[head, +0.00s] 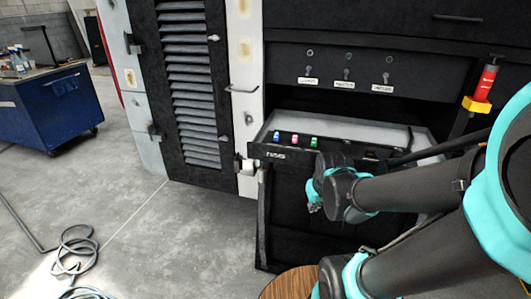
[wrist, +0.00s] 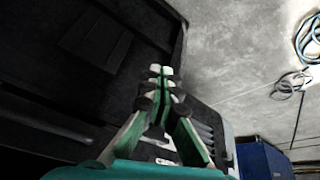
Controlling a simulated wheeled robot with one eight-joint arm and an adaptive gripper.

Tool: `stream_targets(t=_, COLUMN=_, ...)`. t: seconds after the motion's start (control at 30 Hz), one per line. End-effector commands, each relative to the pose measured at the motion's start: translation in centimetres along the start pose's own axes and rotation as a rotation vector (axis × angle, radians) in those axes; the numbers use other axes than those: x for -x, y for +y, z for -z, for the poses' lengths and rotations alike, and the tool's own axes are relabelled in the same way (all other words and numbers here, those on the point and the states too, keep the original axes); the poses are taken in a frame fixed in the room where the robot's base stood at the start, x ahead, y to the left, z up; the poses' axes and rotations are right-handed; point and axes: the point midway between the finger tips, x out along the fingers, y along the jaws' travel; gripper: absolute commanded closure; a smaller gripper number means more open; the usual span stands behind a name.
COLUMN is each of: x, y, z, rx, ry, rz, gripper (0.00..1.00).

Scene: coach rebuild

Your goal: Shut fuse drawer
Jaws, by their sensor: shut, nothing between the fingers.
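The fuse drawer (head: 275,153) stands pulled out of the dark cabinet in the head view. It has a black front with a white marking and a pale grey inside. Blue, pink and green fuses (head: 295,138) stand in a row just behind its front. My gripper (head: 313,207) is in front of the drawer, low and near the middle of its front, pointing down and left; my arm hides the drawer's right part. In the wrist view my gripper (wrist: 160,75) is shut and empty. I cannot tell whether it touches the drawer.
A panel with several labelled switches (head: 347,75) sits above the drawer. A red and yellow device (head: 482,87) is at the right. A louvred door (head: 190,80) stands left of the drawer. A round wooden top (head: 290,284) is below.

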Motion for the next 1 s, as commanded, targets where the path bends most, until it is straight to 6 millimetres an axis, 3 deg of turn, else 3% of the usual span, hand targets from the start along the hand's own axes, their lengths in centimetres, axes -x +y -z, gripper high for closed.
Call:
stream_targets(t=0.03, x=0.5, y=-1.2, z=2.7, rx=0.093, ry=0.023, rz=0.01, gripper=1.0)
stream_targets(t=0.2, x=2.9, y=-6.7, z=11.7, rx=0.457, ry=0.127, rz=0.032, gripper=1.0)
stream_targets(t=0.3, x=4.5, y=-10.4, z=15.9, rx=0.648, ry=0.187, rz=0.04, gripper=1.0)
stream_targets(t=0.4, x=6.0, y=-13.7, z=18.8, rx=0.794, ry=0.238, rz=0.044, gripper=1.0)
stream_targets(t=0.53, x=7.3, y=-16.3, z=20.9, rx=0.905, ry=0.278, rz=0.043, gripper=1.0)
stream_targets(t=0.67, x=7.5, y=-17.1, z=21.5, rx=0.938, ry=0.291, rz=0.043, gripper=1.0)
stream_targets(t=1.0, x=3.8, y=-17.7, z=22.4, rx=0.936, ry=0.29, rz=0.043, gripper=1.0)
